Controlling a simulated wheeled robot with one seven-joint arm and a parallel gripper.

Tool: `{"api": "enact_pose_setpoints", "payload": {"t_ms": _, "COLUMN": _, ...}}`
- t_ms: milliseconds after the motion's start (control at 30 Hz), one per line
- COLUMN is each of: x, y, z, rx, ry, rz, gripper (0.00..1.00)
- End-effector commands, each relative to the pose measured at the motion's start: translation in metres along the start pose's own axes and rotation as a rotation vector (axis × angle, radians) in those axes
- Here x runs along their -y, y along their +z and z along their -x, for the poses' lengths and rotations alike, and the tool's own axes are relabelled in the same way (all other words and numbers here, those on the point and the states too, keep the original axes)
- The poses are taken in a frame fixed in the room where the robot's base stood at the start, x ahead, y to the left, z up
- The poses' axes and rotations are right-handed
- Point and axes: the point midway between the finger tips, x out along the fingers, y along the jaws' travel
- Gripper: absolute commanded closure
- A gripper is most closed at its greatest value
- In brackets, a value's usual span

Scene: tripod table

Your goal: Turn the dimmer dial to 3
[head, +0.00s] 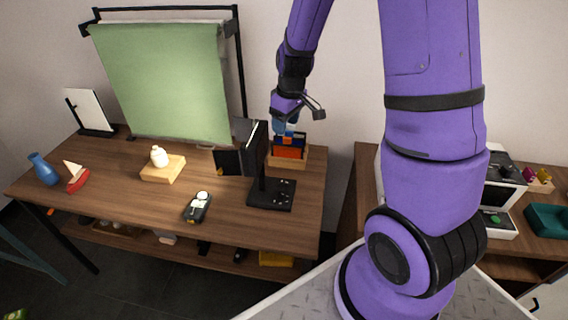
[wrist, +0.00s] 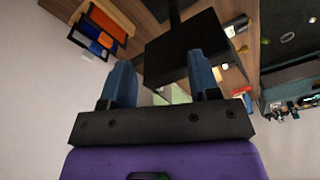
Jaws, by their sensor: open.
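A black stand with an upright panel (head: 258,150) rises from a flat black base (head: 263,198) at the right front of the wooden table. Small light knobs or marks show on the base, but I cannot tell which is the dimmer dial or read its setting. My gripper (head: 284,127) is above and behind the stand, near the orange and blue items, touching nothing that I can see. In the wrist view my gripper's two blue fingers (wrist: 162,76) are apart and empty.
A wooden tray (head: 298,160) of orange and blue items sits behind the stand. A black handheld device (head: 197,208) with a white dome lies left of it.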

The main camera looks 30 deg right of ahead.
Motion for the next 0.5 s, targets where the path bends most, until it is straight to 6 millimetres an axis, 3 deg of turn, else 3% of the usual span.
{"api": "enact_pose_setpoints", "payload": {"t_ms": 33, "x": 0.006, "y": -0.001, "z": -0.020, "rx": 0.018, "ry": -0.019, "rz": -0.104, "gripper": 0.44}}
{"api": "enact_pose_setpoints", "payload": {"t_ms": 200, "x": 0.018, "y": 0.001, "z": -0.079, "rx": 0.062, "ry": -0.031, "rz": -0.522, "gripper": 0.44}}
{"api": "enact_pose_setpoints", "payload": {"t_ms": 500, "x": 0.025, "y": 0.017, "z": -0.147, "rx": 0.116, "ry": 0.046, "rz": -1.046, "gripper": 0.44}}
